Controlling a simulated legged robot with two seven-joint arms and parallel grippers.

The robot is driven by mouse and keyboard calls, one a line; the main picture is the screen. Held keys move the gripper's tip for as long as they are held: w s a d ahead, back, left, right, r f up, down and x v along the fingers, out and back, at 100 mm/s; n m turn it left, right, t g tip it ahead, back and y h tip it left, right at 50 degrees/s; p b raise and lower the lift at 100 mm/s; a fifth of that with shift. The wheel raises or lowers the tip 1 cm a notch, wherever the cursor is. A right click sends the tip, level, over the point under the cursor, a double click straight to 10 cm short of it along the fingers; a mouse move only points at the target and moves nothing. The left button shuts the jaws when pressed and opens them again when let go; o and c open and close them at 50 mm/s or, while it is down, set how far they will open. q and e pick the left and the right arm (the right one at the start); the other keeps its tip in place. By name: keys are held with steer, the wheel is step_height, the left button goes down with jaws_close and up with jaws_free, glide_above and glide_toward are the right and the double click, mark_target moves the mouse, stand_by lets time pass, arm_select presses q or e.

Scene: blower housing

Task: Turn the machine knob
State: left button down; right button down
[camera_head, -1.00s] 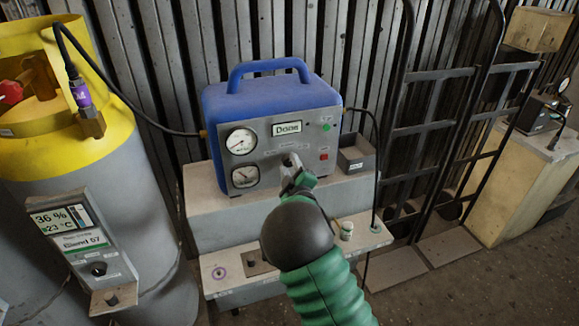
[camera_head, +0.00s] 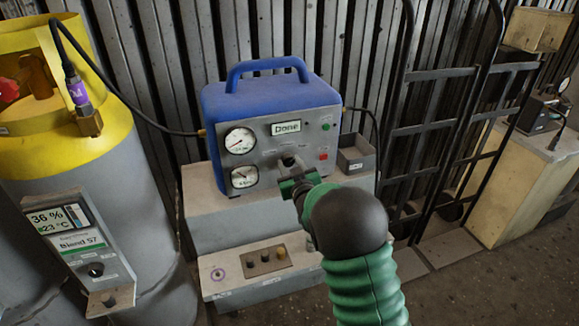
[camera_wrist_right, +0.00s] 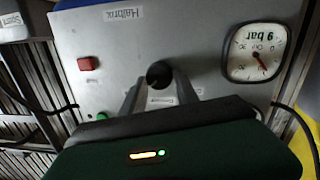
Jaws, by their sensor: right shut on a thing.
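The blue machine (camera_head: 270,97) with a grey front panel stands on a grey step. Its display (camera_head: 286,128) reads "Done". The dark machine knob (camera_wrist_right: 158,73) sits on the panel in the right wrist view; in the head view it (camera_head: 288,161) is partly covered by my gripper. My right gripper (camera_wrist_right: 160,82) has one finger on each side of the knob and is shut on it; it also shows in the head view (camera_head: 290,176). My left gripper is not in view.
Two gauges (camera_head: 240,140) are left of the knob; a red button (camera_head: 323,155) and a green one (camera_head: 326,127) are to its right. A grey cylinder with a yellow collar (camera_head: 95,145) stands left. A hand truck (camera_head: 440,130) leans at right. Cables run from the machine's sides.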

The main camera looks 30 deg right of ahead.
steer(key=shift+s+f+m, duration=0.1)
steer(key=shift+f+m, duration=0.35)
steer(key=shift+m, duration=0.65)
steer(key=shift+g+y, duration=0.3)
steer(key=c, duration=1.4)
jaws_free()
steer(key=o, duration=0.5)
steer(key=shift+w+d, duration=0.1)
steer(key=shift+w, duration=0.1)
steer(key=shift+r, duration=0.15)
